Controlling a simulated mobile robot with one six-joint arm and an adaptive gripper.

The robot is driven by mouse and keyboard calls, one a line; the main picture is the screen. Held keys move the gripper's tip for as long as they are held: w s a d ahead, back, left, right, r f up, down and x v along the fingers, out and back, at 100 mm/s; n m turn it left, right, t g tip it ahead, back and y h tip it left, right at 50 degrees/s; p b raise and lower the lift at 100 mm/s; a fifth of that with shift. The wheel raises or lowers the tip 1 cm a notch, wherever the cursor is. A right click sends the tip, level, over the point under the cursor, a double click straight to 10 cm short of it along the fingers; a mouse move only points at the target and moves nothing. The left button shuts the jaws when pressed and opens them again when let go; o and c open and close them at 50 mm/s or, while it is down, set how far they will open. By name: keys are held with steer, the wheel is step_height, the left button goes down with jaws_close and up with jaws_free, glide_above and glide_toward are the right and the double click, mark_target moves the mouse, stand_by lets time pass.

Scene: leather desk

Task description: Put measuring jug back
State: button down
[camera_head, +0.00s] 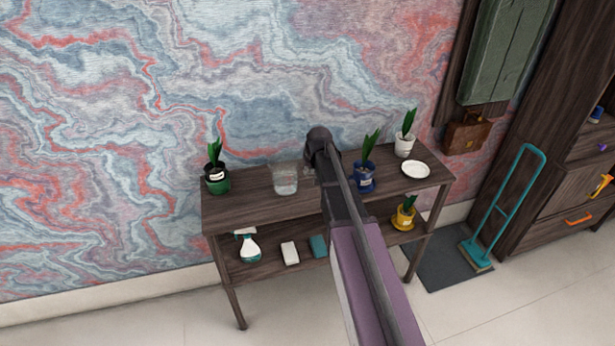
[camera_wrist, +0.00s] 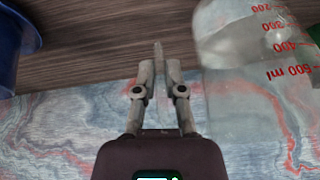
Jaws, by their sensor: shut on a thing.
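The clear measuring jug (camera_head: 286,181) is upright at the upper shelf of the wooden stand, left of my gripper (camera_head: 312,172). I cannot tell whether its base touches the wood. My arm hides part of the stand in the head view.
A blue plant pot (camera_head: 364,182) stands close right of my gripper. A green pot (camera_head: 217,180) is at the left end, a white pot (camera_head: 404,147) and white plate (camera_head: 415,170) at the right. The lower shelf holds a spray bottle (camera_head: 249,249) and a yellow pot (camera_head: 403,219).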

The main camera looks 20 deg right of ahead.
steer(key=shift+w, duration=0.55)
steer(key=shift+w+a+f, duration=0.1)
steer(key=shift+w+f, duration=0.1)
steer(key=shift+f, duration=0.05)
steer(key=shift+s+f+b, duration=0.1)
steer(key=shift+f+b, duration=1.45)
steer(key=shift+b, duration=0.25)
steer(key=c, duration=0.7)
jaws_free()
steer(key=shift+f, duration=0.1)
steer(key=p+v, duration=1.1)
steer(key=v, duration=0.1)
